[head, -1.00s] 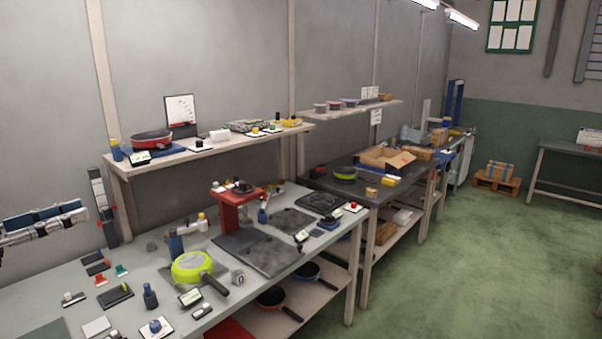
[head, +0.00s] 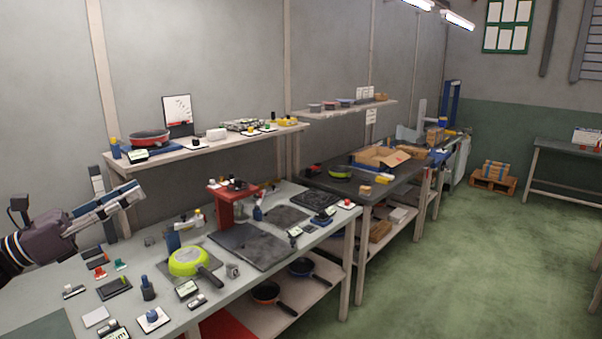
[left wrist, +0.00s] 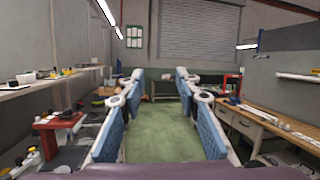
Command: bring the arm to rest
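My left gripper (head: 137,193) is at the left of the head view, raised above the left part of the workbench, its fingers pointing right and slightly up. In the left wrist view the two blue-padded fingers of my left gripper (left wrist: 159,74) stand wide apart with nothing between them, only the green floor beyond. My right gripper is in neither view.
The grey workbench (head: 57,310) holds a lime-green pan (head: 188,262), a red stand (head: 222,207) and several small items. A shelf (head: 190,153) above it carries a red pan (head: 150,137).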

